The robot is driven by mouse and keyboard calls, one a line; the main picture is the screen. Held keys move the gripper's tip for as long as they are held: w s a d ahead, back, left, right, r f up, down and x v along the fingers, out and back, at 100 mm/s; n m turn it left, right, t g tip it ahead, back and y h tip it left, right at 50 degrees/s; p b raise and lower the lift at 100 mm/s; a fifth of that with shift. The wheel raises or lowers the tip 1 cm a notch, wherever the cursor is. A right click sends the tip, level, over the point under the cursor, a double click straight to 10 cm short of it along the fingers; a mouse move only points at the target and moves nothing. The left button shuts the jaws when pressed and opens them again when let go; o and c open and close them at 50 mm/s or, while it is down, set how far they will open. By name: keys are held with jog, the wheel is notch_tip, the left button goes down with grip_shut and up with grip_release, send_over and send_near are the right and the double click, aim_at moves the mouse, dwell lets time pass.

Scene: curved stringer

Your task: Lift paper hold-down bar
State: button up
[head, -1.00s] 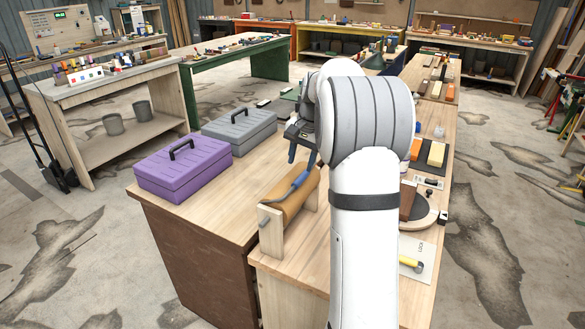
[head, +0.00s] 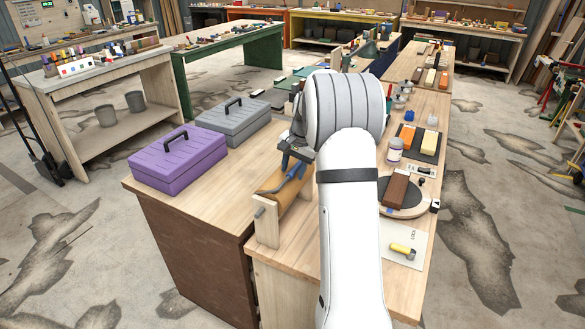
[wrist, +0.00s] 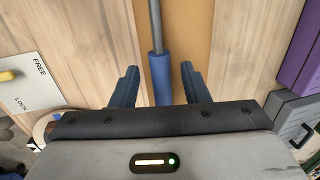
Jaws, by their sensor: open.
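The paper hold-down bar is grey with a blue grip (wrist: 160,78). It lies along the brown paper roll (wrist: 181,35), which sits in a wooden stand (head: 265,221) on the bench in the head view. My gripper (wrist: 161,83) is open, with one dark blue finger on each side of the blue grip and a visible gap on both sides. In the head view my gripper (head: 292,157) is low over the roll's far end. My arm hides part of the roll and bench there. How far the fingertips reach down around the grip cannot be told.
A purple toolbox (head: 178,160) and a grey toolbox (head: 232,121) stand left of the roll. To the right are a round board with a brown block (head: 396,187), a jar (head: 394,150) and a FREE/LOCK card (head: 402,236) with a yellow handle. Bench between toolboxes and roll is clear.

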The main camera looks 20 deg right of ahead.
jog(key=shift+c, duration=0.4)
grip_shut()
